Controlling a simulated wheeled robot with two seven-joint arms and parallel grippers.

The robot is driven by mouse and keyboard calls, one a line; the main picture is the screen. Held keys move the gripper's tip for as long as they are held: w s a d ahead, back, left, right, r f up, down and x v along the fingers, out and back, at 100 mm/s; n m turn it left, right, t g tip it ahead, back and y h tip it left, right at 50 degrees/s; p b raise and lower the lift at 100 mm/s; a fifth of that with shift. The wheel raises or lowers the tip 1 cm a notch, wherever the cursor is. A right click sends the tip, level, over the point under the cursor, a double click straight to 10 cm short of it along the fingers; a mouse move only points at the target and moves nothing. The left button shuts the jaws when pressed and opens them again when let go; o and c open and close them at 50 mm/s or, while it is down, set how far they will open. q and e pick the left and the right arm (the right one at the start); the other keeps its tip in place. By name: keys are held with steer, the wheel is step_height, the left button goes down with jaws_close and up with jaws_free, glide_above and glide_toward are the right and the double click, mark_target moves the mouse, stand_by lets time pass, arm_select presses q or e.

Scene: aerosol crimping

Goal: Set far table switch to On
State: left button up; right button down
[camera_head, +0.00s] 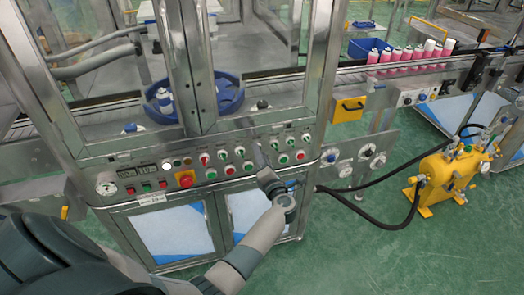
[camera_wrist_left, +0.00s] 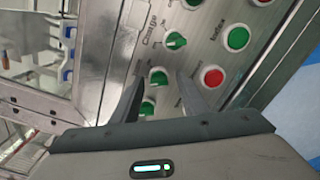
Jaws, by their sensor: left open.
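The control panel (camera_head: 140,172) on the machine front carries rows of small knobs and red and green buttons. Labels are too small in the head view to tell which is the far table switch. My left gripper (camera_head: 258,150) is at the panel's right half. In the left wrist view my left gripper (camera_wrist_left: 160,84) is open, its fingers on either side of a green-faced rotary knob (camera_wrist_left: 158,76). I cannot tell whether they touch it. Another green knob (camera_wrist_left: 176,41) is beyond it, near a "Charge" label, and a third (camera_wrist_left: 146,106) is partly hidden by the gripper. My right gripper is not in view.
Near the fingers are a red button (camera_wrist_left: 212,77) and a green button (camera_wrist_left: 238,38). Metal frame posts rise above the panel. A yellow pump unit (camera_head: 447,178) with black hoses stands on the right floor.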

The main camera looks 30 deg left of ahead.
arm_select(q)
steer(key=shift+r, duration=0.1)
steer(key=shift+c, duration=0.3)
jaws_close()
steer(key=shift+p, duration=0.3)
steer(key=shift+m+p, duration=3.95)
steer(key=shift+m, duration=2.05)
steer(key=shift+o, duration=0.3)
jaws_free()
